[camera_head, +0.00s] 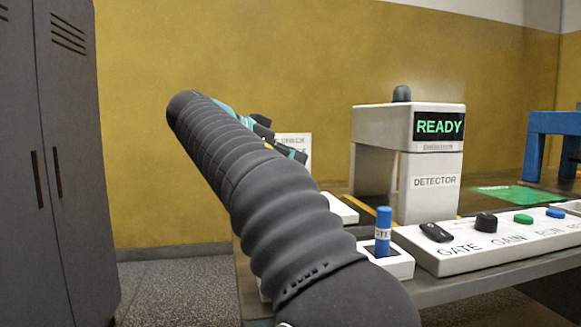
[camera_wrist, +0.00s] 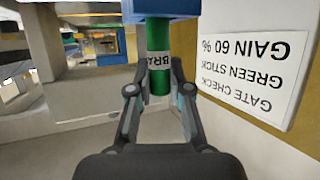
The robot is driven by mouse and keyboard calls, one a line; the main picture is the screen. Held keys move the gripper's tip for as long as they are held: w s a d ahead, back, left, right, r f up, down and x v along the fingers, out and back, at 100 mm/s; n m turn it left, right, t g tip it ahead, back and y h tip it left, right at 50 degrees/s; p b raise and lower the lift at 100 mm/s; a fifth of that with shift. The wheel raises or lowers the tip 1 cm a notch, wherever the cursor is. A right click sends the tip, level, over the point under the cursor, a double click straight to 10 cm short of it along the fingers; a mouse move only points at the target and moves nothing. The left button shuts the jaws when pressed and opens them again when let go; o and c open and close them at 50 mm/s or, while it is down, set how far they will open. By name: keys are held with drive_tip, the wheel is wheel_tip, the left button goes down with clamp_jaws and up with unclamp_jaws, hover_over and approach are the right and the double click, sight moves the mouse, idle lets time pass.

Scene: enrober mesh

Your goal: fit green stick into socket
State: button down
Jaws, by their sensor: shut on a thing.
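The green stick (camera_wrist: 158,65) has a white label with dark letters, only partly readable. In the wrist view it stands between the two fingers of my gripper (camera_wrist: 160,98), which is shut on it. A blue block-like part (camera_wrist: 165,9) meets the stick's end at the top edge; I cannot tell what it belongs to. In the head view my gripper (camera_head: 284,142) is largely behind my dark arm, and the green stick does not show clearly. A blue stick (camera_head: 383,230) stands upright in a white socket block (camera_head: 401,268). I cannot make out an empty socket.
A white detector (camera_head: 430,184) reading READY stands on the bench. A control panel (camera_head: 462,261) with knobs and buttons lies in front. A sign (camera_wrist: 250,68) reads GATE CHECK, GREEN STICK, GAIN 60 %. A blue frame (camera_head: 548,122) and green mat (camera_head: 518,196) are at right; a grey locker (camera_head: 50,150) is left.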

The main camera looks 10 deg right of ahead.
drive_tip(key=shift+f, duration=0.6)
drive_tip(key=shift+f, duration=0.2)
drive_tip(key=c, duration=1.1)
unclamp_jaws()
